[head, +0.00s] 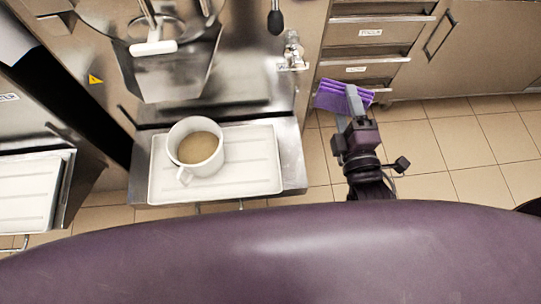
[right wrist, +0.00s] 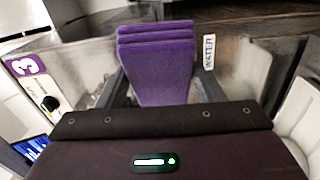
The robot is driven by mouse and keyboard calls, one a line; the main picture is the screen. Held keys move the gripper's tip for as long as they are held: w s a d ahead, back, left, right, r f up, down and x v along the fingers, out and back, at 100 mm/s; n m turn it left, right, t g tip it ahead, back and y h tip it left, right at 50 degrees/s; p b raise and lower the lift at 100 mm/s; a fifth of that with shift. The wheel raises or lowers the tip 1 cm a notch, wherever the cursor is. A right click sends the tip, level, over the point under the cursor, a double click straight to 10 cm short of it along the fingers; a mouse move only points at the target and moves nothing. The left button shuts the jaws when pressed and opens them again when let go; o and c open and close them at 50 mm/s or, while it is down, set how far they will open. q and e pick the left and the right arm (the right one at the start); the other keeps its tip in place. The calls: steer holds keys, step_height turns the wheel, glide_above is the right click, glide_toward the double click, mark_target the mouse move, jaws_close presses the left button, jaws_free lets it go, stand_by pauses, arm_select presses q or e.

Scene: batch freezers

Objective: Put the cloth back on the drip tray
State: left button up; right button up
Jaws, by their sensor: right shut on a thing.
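A folded purple cloth (head: 340,96) is held up in the air to the right of the machine's shelf. My right gripper (head: 354,98) is shut on it. In the right wrist view the cloth (right wrist: 158,60) sits between the two fingers. The white drip tray (head: 250,160) lies on the metal shelf, left of my right gripper and apart from the cloth. A white mug (head: 197,146) with a tan liquid stands upright on the left part of the tray. My left gripper is not in view.
The freezer's metal outlet chute (head: 168,75) hangs above the tray, and a small tap (head: 292,52) is at its right. Another white tray (head: 28,190) is at the far left. The tray's right half is bare. Drawers (head: 370,35) stand behind my gripper.

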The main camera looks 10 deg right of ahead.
steer(key=shift+w, duration=0.25)
steer(key=a+f+n+g+y+p, duration=0.1)
steer(key=a+f+n+g+y, duration=0.15)
steer(key=a+g, duration=0.8)
steer(key=a+f+n+g+y+p, duration=0.1)
steer(key=a+f+n+g+y, duration=0.2)
steer(key=a, duration=1.5)
steer(key=w+d+f+m+g+h, duration=0.1)
steer(key=w+d+f+m+g, duration=0.1)
steer(key=d, duration=0.3)
steer(key=w+d+f+m+g, duration=0.1)
steer(key=d+f+m+g, duration=0.15)
steer(key=d, duration=0.35)
steer(key=f+b, duration=0.1)
steer(key=f, duration=0.5)
steer(key=f+b, duration=0.2)
steer(key=f, duration=0.5)
steer(key=shift+a+f, duration=0.2)
steer(key=shift+f, duration=0.1)
steer(key=shift+f+b, duration=0.4)
steer(key=shift+f, duration=2.1)
